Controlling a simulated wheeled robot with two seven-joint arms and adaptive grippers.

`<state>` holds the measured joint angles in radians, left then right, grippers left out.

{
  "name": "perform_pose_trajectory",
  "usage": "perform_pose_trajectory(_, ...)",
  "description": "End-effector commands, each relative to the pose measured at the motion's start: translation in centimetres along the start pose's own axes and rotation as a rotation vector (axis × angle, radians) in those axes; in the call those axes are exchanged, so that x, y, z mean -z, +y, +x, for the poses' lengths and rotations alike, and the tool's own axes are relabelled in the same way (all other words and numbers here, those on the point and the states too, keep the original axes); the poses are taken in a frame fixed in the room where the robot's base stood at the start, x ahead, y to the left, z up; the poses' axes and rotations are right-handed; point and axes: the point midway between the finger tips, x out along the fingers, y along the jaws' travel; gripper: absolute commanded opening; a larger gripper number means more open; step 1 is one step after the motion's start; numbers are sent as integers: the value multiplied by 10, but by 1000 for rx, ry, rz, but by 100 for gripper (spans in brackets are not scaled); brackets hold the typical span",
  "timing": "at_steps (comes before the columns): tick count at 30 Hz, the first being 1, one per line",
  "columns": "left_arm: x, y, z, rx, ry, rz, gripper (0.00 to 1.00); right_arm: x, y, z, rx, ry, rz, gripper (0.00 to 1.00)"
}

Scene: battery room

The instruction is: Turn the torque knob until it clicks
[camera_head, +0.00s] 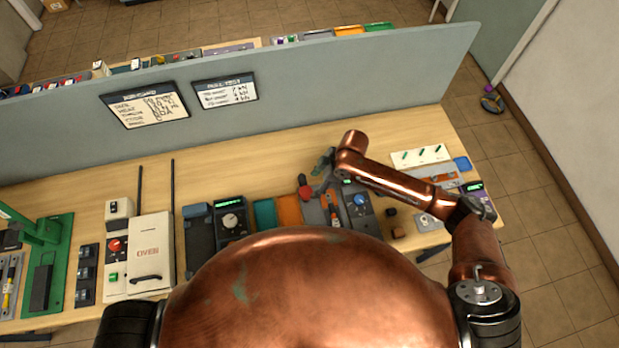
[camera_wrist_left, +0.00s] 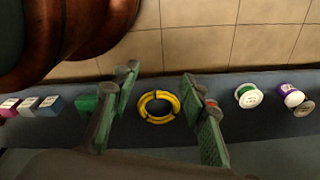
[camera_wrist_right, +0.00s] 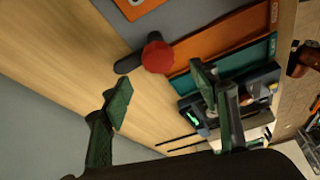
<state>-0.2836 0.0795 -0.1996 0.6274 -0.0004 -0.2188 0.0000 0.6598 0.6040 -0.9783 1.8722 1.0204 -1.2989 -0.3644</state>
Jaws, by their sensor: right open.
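I cannot tell for certain which control is the torque knob. A red round knob (camera_head: 306,192) on a dark part stands upright on the bench near my right gripper (camera_head: 322,168). The red knob (camera_wrist_right: 158,57) also shows in the right wrist view, beyond the gap between the fingers and apart from them. My right gripper (camera_wrist_right: 160,90) is open and empty. A blue knob (camera_head: 360,200) sits on a grey device to the right. My left gripper (camera_wrist_left: 160,78) is open and empty, with a yellow ring (camera_wrist_left: 158,106) beyond its fingers; it is outside the head view.
A dark meter (camera_head: 231,220) with a dial and an oven box (camera_head: 152,252) with a red control beside it stand to the left. Orange and teal mats lie beside the red knob. A grey partition (camera_head: 290,90) runs along the back. Bare bench lies before it.

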Motion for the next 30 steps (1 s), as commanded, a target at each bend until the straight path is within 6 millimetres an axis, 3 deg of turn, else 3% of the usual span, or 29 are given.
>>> perform_pose_trajectory(5,-9,0,-4,-1,-11,-2,40,-4,-1,13,0,-1,9,55)
perform_pose_trajectory(14,-40,2,-14,-2,-51,-9,40,-7,0,57,-4,-2,16,55)
perform_pose_trajectory(18,-35,2,-15,-2,-45,-8,40,-7,0,70,-5,-1,15,55)
perform_pose_trajectory(25,-5,-1,-14,0,-7,-2,40,-6,0,76,-5,-1,12,55)
perform_pose_trajectory(30,-6,0,-14,0,-9,-2,40,-6,0,76,-5,-1,11,52)
